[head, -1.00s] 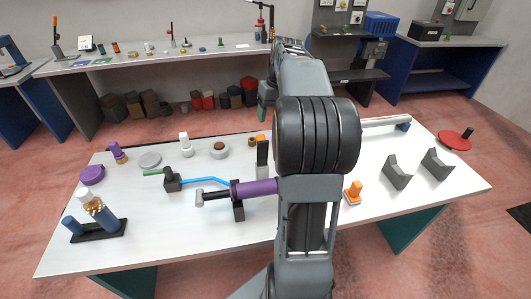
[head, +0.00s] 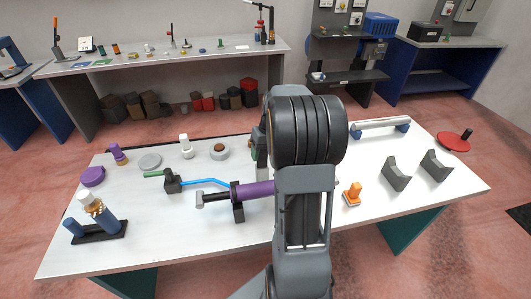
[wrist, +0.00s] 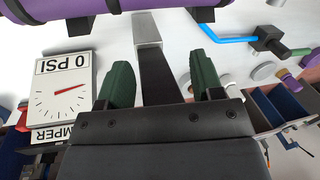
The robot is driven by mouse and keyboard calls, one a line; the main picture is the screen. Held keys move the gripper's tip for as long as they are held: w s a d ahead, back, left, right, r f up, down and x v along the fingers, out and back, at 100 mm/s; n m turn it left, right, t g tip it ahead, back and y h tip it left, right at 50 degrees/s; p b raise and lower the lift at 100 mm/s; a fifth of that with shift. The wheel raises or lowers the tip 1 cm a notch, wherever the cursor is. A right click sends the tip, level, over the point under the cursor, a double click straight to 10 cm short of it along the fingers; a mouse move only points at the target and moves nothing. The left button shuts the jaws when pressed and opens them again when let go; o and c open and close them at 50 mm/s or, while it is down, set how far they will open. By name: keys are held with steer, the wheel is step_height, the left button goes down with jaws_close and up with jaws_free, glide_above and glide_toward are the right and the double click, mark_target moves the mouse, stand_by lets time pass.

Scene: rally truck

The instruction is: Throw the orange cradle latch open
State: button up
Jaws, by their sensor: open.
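My gripper (wrist: 163,82) is open, with its two green fingers on either side of a dark upright post (wrist: 158,72) that has a light grey end. I cannot tell whether they touch it. In the head view the gripper is mostly hidden behind my arm. The purple cylinder (head: 257,190) lies close to the post and also crosses the wrist view (wrist: 75,8). An orange lever-like piece (head: 352,195) on a small base stands on the table right of my arm; I cannot tell if it is the cradle latch. No orange shows at the post now.
A blue bent rod (head: 205,181) runs from a black block (head: 172,182) left of the cylinder. A 0 PSI gauge (wrist: 62,95) shows in the wrist view. Two grey V-blocks (head: 396,174) stand at the right. The white table's front left (head: 160,245) is clear.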

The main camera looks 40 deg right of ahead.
steer(key=shift+f, duration=0.2)
steer(key=shift+c, duration=0.3)
steer(key=c, duration=0.9)
steer(key=shift+r, duration=0.25)
